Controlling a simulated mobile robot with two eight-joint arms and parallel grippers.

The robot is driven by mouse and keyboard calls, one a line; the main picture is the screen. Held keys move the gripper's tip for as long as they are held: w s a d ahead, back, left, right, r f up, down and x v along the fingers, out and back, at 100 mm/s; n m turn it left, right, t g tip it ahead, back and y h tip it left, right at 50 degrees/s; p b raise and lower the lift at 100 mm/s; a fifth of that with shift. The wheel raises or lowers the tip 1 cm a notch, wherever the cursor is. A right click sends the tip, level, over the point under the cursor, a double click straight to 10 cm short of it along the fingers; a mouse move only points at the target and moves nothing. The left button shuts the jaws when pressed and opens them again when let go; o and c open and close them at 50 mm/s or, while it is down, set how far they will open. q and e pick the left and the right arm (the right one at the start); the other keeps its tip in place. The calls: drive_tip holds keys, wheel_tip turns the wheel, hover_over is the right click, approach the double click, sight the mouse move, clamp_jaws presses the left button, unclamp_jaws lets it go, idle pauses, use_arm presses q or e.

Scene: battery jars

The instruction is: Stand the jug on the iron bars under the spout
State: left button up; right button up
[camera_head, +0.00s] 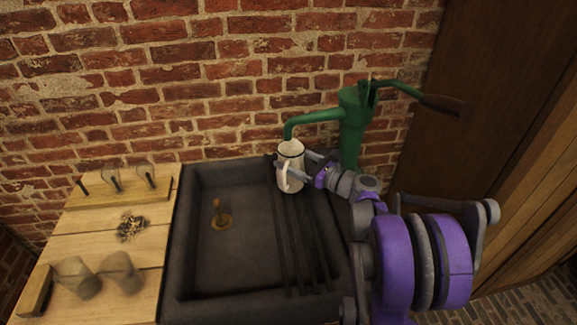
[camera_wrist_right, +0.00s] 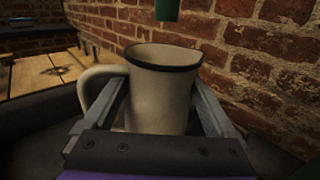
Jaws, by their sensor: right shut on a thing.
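The white jug (camera_head: 291,171), with a dark rim and a handle, stands upright at the far end of the iron bars (camera_head: 301,245) in the head view. Its mouth is just below the green spout (camera_head: 289,130); the spout's tip also shows above the jug in the right wrist view (camera_wrist_right: 167,9). My right gripper (camera_head: 307,168) is shut on the jug (camera_wrist_right: 162,92), one finger on each side, with the handle to the left. Whether the jug's base touches the bars is hard to tell. My left gripper is not in view.
The green pump (camera_head: 351,125) with its dark handle (camera_head: 442,105) stands behind at the right. The dark stone sink (camera_head: 230,255) has a brown drain fitting (camera_head: 222,217). A wooden board at left holds jars (camera_head: 121,272) and a small rack (camera_head: 120,190). A brick wall is close behind.

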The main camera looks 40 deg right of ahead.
drive_tip(key=shift+w+a, duration=0.1)
drive_tip(key=shift+w, duration=0.2)
drive_tip(key=shift+w+a+f, duration=0.1)
drive_tip(key=shift+w+f, duration=0.1)
drive_tip(key=shift+w, duration=0.1)
drive_tip(key=shift+f, duration=1.55)
drive_tip(key=shift+f+b, duration=0.25)
drive_tip(key=shift+b, duration=0.1)
drive_tip(key=o, duration=1.4)
drive_tip(key=shift+r, duration=0.1)
drive_tip(key=shift+o, duration=0.2)
drive_tip(key=shift+r, duration=0.1)
